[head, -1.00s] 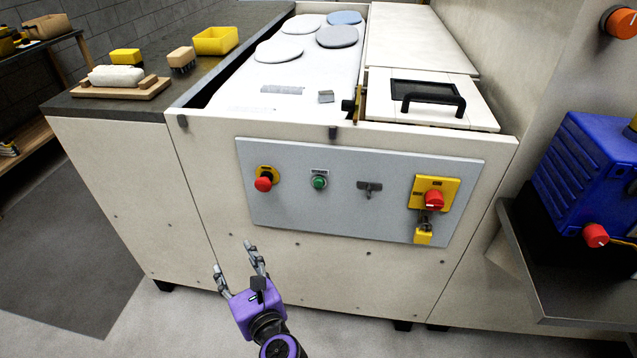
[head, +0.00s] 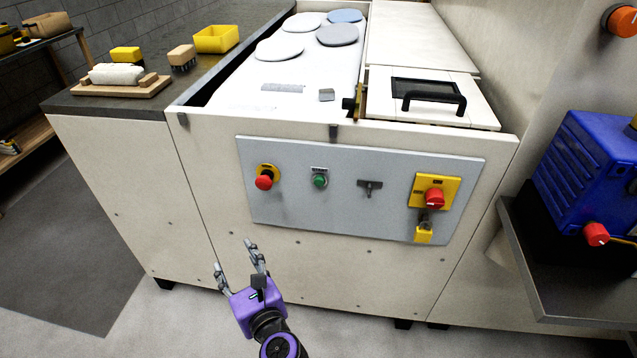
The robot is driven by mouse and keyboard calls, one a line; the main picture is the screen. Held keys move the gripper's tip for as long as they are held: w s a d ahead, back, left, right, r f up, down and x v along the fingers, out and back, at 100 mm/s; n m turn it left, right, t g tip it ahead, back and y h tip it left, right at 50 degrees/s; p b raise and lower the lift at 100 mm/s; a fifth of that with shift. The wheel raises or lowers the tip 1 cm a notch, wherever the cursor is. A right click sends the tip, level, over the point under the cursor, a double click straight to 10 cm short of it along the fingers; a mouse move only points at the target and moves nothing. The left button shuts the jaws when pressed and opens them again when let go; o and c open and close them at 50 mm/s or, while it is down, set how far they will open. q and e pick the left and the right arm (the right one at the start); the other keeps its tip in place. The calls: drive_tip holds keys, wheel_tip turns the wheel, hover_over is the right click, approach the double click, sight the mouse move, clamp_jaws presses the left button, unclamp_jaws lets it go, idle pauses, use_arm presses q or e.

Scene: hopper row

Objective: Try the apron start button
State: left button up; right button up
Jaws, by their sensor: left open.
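The green start button (head: 319,181) sits on the grey control panel (head: 345,222), under a small label plate. A red mushroom button (head: 264,182) on a yellow plate is to its left. A red rotary switch (head: 434,197) on a yellow plate is at the panel's right, with a yellow padlock (head: 423,235) hanging below it. A small dark lever or key switch (head: 369,187) is between. My left gripper (head: 236,256) is open and empty, below and left of the green button, apart from the panel. My right gripper is not in view.
The apron top (head: 300,85) carries several flat oval pads. A black-handled hatch (head: 435,92) is at its right. The dark counter (head: 165,92) at left holds brushes and a yellow tray (head: 216,39). A blue machine (head: 590,170) stands on a shelf at right.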

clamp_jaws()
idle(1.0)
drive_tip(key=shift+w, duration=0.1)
